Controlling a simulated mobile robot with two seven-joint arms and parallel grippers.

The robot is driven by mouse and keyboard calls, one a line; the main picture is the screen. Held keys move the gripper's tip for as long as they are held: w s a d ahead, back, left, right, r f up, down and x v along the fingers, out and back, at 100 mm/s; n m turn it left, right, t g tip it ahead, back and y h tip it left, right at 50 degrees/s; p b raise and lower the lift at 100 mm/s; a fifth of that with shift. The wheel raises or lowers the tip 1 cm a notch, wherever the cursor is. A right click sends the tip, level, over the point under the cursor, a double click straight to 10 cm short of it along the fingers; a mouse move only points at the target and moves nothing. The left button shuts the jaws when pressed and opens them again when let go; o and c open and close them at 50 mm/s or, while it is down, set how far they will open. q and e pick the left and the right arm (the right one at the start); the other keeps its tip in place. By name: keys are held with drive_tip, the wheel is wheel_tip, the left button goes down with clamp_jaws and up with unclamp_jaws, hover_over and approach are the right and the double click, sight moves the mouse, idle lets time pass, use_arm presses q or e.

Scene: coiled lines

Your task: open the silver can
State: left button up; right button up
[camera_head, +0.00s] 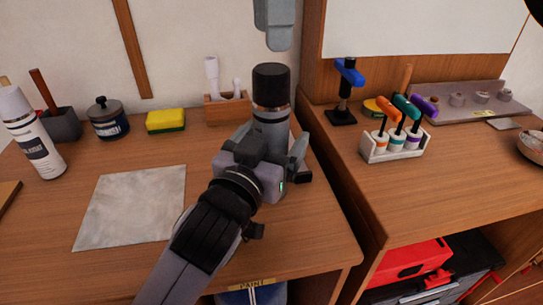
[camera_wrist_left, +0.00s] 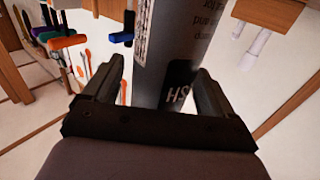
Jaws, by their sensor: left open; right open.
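The silver can (camera_head: 271,128) stands upright near the right edge of the left table, with a black cap (camera_head: 271,86) on top. My left gripper (camera_head: 275,152) is low at the can. In the left wrist view, the can (camera_wrist_left: 178,50) rises between the spread fingers of this gripper (camera_wrist_left: 158,80). The fingers are open, one on each side of the can; contact is not clear. My right gripper (camera_head: 278,42) hangs above the cap, apart from it, and is partly cut off by the top edge. The can's lower part is hidden behind my left gripper.
A yellow sponge (camera_head: 165,121), a dark jar (camera_head: 108,120) and a white spray can (camera_head: 32,138) are to the left. A grey mat (camera_head: 130,208) lies in front.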

use_arm(q)
drive_tip(key=shift+w+d, duration=0.2)
drive_tip(key=shift+w, duration=0.25)
drive_tip(key=c, duration=1.5)
drive_tip(key=o, duration=1.6)
drive_tip(key=shift+v, duration=3.65)
